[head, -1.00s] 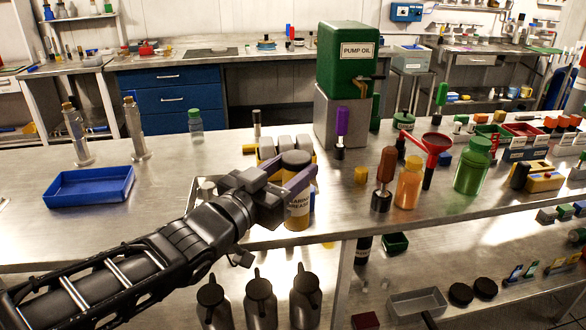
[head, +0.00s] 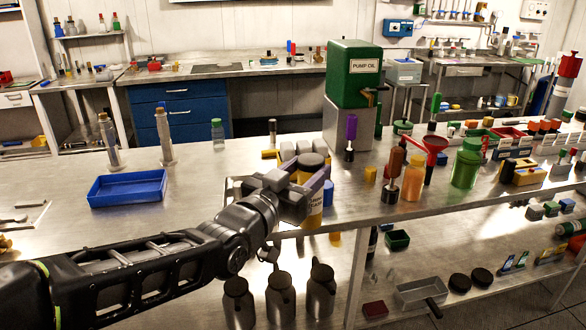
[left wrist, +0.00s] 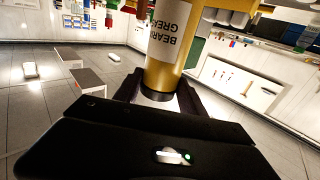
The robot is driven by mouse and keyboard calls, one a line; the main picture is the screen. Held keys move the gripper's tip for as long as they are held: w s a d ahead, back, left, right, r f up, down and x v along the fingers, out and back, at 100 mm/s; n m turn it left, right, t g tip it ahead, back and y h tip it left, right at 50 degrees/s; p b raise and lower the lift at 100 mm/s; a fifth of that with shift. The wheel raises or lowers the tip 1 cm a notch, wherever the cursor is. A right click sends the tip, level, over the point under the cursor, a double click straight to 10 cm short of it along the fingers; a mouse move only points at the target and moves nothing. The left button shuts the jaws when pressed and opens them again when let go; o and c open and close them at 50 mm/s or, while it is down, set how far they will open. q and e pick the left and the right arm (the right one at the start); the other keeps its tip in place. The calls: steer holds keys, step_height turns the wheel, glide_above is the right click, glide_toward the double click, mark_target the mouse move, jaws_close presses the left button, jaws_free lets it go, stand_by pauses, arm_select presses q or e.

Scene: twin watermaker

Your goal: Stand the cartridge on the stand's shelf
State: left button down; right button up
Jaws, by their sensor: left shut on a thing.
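The cartridge (head: 314,214) is a yellow cylinder with a dark cap and a white grease label. My left gripper (head: 308,192) is shut around it and holds it roughly upright at the near side of the bench. In the left wrist view the cartridge (left wrist: 166,72) stands between the fingers, its label text upside down. Grey rounded tops of a yellow-sided object (head: 287,152) show just behind the cartridge; the gripper hides much of it. I cannot tell whether this is the stand, and no shelf of it is clear. My right gripper is not in view.
A blue tray (head: 128,188) lies on the bench at left, with bare metal to its right. The green pump oil tank (head: 353,75) stands behind on a grey block. A purple-handled tool (head: 350,135), orange bottle (head: 413,178) and green bottle (head: 466,163) stand to the right.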

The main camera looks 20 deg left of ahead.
arm_select(q)
steer(key=w+f+n+y+p, duration=0.1)
steer(key=w+f+p, duration=0.1)
steer(key=f, duration=0.8)
steer(key=w+f+n+y+p, duration=0.1)
steer(key=w+f+y+p, duration=0.1)
steer(key=f, duration=0.9)
steer(key=shift+w+a+p, duration=0.35)
steer(key=shift+w+p, duration=0.1)
steer(key=shift+p, duration=0.5)
steer(key=shift+d+f, duration=0.1)
